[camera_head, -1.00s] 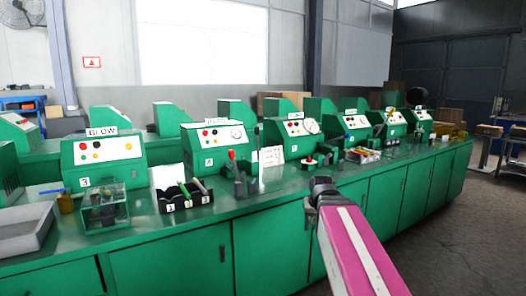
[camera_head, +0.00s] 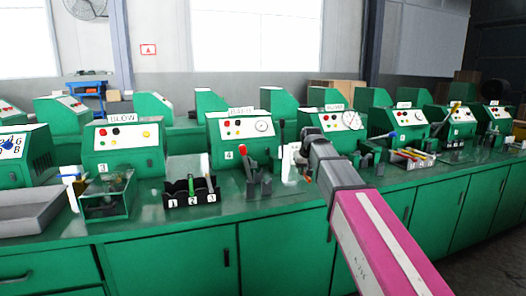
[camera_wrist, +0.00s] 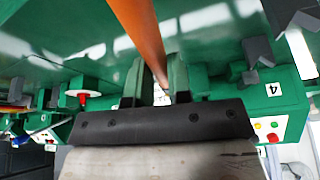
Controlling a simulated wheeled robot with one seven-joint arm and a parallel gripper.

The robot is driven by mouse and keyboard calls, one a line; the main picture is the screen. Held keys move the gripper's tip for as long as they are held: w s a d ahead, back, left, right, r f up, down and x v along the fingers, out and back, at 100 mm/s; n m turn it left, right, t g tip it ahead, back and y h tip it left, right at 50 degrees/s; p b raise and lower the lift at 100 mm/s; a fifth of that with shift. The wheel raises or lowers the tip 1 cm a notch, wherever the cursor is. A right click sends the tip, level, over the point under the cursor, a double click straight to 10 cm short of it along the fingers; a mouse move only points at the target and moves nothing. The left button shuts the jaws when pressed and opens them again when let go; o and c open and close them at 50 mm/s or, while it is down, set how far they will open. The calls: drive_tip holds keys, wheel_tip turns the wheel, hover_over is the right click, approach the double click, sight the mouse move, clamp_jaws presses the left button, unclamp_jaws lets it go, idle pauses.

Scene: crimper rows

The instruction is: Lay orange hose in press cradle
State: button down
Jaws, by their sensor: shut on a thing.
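The orange hose (camera_wrist: 138,30) is clamped between the fingers of my gripper (camera_wrist: 157,82) in the wrist view and runs up out of the frame. In the head view my gripper (camera_head: 303,158) is above the bench, right of the press cradle, and only a small orange bit of the hose (camera_head: 308,179) shows. The press cradle (camera_head: 259,181) looks like dark grey upright blocks on the bench, in front of the machine marked 4 (camera_head: 240,129), beside a red-handled lever (camera_head: 243,152). The hose is apart from the cradle. A grey block (camera_wrist: 258,50) shows at the upper right of the wrist view.
A black rack (camera_head: 189,200) marked 1, 2, 3 holds short tubes left of the cradle. A clear-sided box (camera_head: 105,205) and a grey tray (camera_head: 32,215) stand farther left. A white card (camera_head: 290,160) stands by my gripper. Green bench top (camera_head: 225,187) is free between rack and cradle.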

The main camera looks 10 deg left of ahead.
drive_tip(key=w+a+r+n, duration=0.1)
drive_tip(key=a+r, duration=0.2)
drive_tip(key=a, duration=0.6)
drive_tip(key=w+a+r+n, duration=0.1)
drive_tip(key=a+r, duration=0.3)
drive_tip(key=a, duration=0.6)
drive_tip(key=shift+y, duration=0.4)
drive_tip(key=shift+s+d+f, duration=0.1)
drive_tip(key=shift+d+f, duration=0.05)
drive_tip(key=shift+f, duration=2.5)
drive_tip(key=shift+s+d+f, duration=0.1)
drive_tip(key=shift+d+f, duration=0.05)
drive_tip(key=shift+f, duration=2.5)
drive_tip(key=c, duration=1)
unclamp_jaws()
drive_tip(key=shift+g, duration=0.3)
drive_tip(key=v, duration=1)
drive_tip(key=shift+s+d+r, duration=0.1)
drive_tip(key=shift+s+r, duration=0.05)
drive_tip(key=shift+r, duration=0.25)
